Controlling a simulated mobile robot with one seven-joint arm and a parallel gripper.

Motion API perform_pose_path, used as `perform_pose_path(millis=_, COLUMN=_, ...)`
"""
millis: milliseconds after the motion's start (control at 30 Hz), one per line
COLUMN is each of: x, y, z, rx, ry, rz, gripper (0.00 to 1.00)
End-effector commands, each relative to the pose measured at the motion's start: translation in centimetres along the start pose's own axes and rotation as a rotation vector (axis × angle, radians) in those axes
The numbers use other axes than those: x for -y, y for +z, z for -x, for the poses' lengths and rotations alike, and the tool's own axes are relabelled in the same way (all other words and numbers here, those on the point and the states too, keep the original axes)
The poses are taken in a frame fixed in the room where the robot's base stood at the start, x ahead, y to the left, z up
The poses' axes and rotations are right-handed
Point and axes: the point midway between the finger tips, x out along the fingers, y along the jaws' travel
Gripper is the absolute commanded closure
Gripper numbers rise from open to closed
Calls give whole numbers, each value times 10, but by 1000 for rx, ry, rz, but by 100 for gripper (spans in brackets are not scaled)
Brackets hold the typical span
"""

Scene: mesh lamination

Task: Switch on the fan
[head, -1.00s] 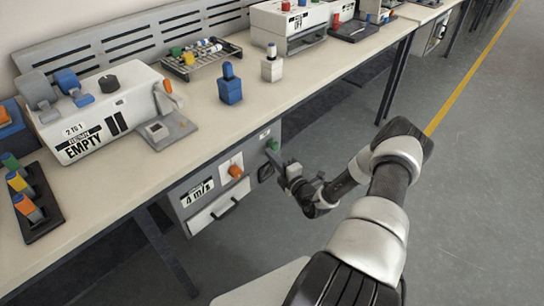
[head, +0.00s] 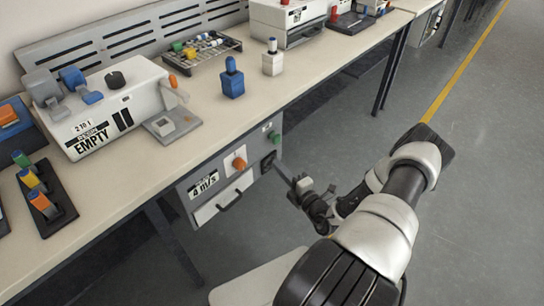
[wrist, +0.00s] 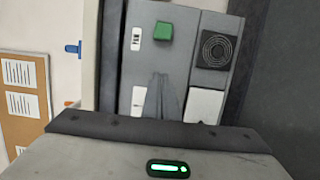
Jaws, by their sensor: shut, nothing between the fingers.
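The fan unit (head: 250,181) is a grey box under the bench, with a "4 m/s" label (head: 203,185), an orange knob (head: 239,163), a green button (head: 273,136) and a dark grille (head: 267,162). In the wrist view the square green button (wrist: 163,32) is beyond my fingertips, beside the round grille (wrist: 214,49). My gripper (head: 279,168) is shut and empty, to the right of the unit and lower than the button in the head view. My fingers (wrist: 160,82) show together in the wrist view. I see no contact with the button.
The bench top (head: 205,145) overhangs the unit. A white machine marked EMPTY (head: 120,105), a blue bottle (head: 232,82) and a white bottle (head: 272,62) stand on it. A drawer handle (head: 230,200) juts from the unit. The floor to the right is clear.

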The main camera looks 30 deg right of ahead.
Motion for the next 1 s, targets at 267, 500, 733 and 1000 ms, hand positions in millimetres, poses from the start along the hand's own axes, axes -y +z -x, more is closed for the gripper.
perform_pose_path(millis=267, x=0, y=-1, z=20, rx=-1, ry=0, rz=-1, gripper=100)
perform_pose_path(millis=500, x=0, y=-1, z=20, rx=-1, ry=0, rz=-1, gripper=100)
perform_pose_path(millis=733, x=0, y=-1, z=20, rx=-1, ry=1, rz=-1, gripper=100)
perform_pose_path(millis=1000, x=-52, y=-34, z=-1, rx=-252, ry=23, rz=274, gripper=100)
